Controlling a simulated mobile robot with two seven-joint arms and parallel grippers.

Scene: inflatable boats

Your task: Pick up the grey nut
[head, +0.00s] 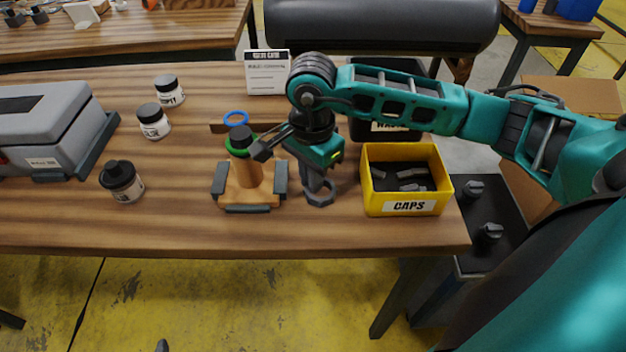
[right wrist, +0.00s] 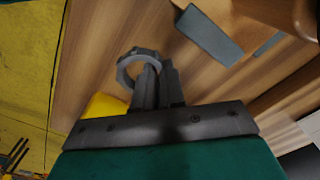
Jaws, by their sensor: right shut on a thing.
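The grey nut (head: 319,194) is a ring with a notched edge. My right gripper (head: 318,183) points down over the wooden table, between the orange stand and the yellow caps bin, and is shut on the nut. In the right wrist view, the two fingers (right wrist: 157,88) pinch one side of the grey nut (right wrist: 127,72), and its open hole faces the camera. I cannot tell whether the nut touches the tabletop. My left gripper is not in view.
The orange stand (head: 233,190) with grey clamps and a green ring is just left of my right gripper. The yellow caps bin (head: 375,207) is right, near the table's front edge. Several jars (head: 122,181) and a grey case (head: 62,125) are left. Front-left tabletop is clear.

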